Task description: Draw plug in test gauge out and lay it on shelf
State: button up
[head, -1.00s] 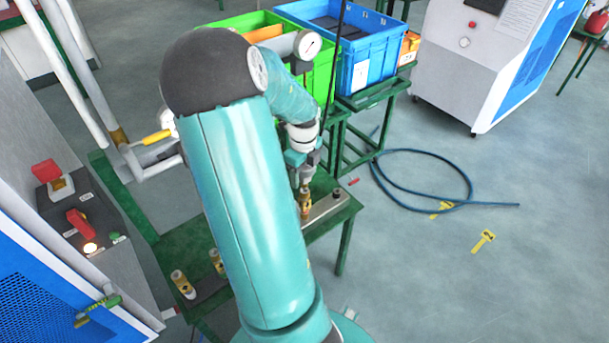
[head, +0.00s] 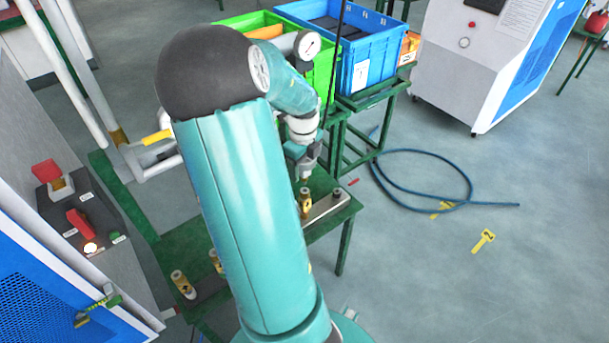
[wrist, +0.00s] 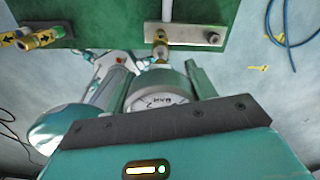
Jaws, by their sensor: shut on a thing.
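My gripper (head: 304,165) is above the far right end of the green shelf and points down. In the wrist view it is shut on a round gauge with a pale dial (wrist: 160,101), between its two fingers. The gauge's stem points toward a brass fitting (wrist: 160,42) on a metal plate (wrist: 198,37). In the head view the brass fitting (head: 305,203) stands upright on the plate, just below the gripper. The two look apart there, but the gap is small. The green shelf (head: 270,217) is partly hidden by my arm.
Brass-and-white fittings (head: 182,283) stand at the shelf's near left end. Green (head: 235,22) and blue (head: 362,62) crates stand behind. A control box with red switches (head: 75,215) is at left. A blue hose (head: 420,205) lies on the floor at right.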

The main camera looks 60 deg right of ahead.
jog(key=shift+r, duration=0.15)
jog(key=shift+r, duration=1.5)
